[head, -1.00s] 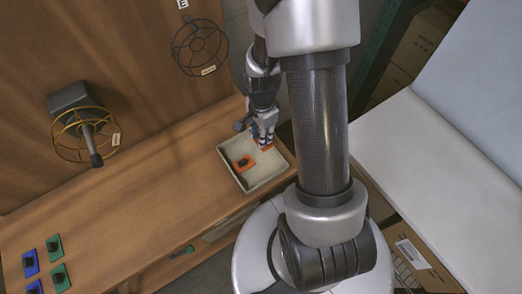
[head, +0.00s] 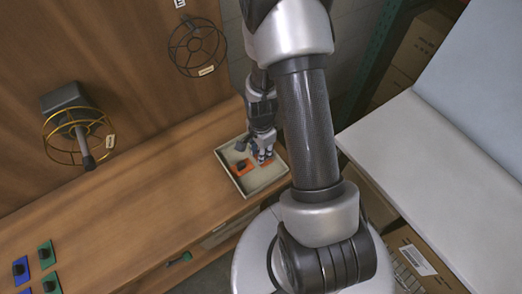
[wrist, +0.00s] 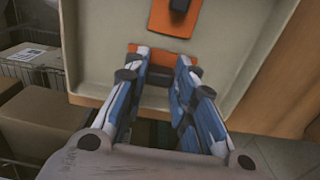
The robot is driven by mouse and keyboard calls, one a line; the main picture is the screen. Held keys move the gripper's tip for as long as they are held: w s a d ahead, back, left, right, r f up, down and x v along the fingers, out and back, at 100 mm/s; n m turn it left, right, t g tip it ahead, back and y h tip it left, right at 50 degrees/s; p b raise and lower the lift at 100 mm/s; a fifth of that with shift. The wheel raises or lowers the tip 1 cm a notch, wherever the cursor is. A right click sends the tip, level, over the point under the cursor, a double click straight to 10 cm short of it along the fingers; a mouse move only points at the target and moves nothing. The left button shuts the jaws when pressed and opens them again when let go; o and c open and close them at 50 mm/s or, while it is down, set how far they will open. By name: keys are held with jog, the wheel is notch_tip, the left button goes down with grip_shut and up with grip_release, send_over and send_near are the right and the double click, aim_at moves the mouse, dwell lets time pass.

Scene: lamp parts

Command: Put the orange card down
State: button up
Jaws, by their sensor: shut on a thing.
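My gripper (head: 263,157) reaches down into the right part of a shallow pale tray (head: 262,179) on the wooden bench. In the wrist view its blue and white fingers (wrist: 162,62) are shut on an orange card (wrist: 160,72), which shows between and around the fingertips close to the tray floor (wrist: 98,45). Whether this card touches the floor I cannot tell. A second orange card (head: 242,167) with a dark knob lies in the tray to the left. It shows at the top of the wrist view (wrist: 174,14), apart from the held card.
Blue (head: 21,268) and green (head: 47,254) cards with dark knobs lie at the bench's left end. A yellow wire lamp cage (head: 78,135) and a dark one (head: 197,48) are on the back panel. The bench middle is clear. Boxes (wrist: 35,63) stand beyond the tray's edge.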

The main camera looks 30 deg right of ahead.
jog(key=o, duration=0.9)
jog(key=shift+f, duration=0.1)
jog(key=shift+c, duration=0.2)
notch_tip(320, 180, up, 22)
jog(key=a+n+t+p, duration=0.1)
jog(key=a+n+p, duration=0.2)
jog(key=n+p, duration=0.1)
jog(key=s+a+r+n+t, duration=0.1)
jog(key=s+a+r+n, duration=0.3)
jog(key=s+r+n, duration=0.2)
jog(key=s+a+r+n+t, duration=0.2)
jog(key=s+a+r+n, duration=0.1)
jog(key=s+r+n, duration=0.4)
notch_tip(320, 180, up, 3)
jog(key=shift+s+a+r+n+t, duration=0.1)
jog(key=shift+s+a+n+t, duration=0.2)
jog(key=shift+a, duration=0.05)
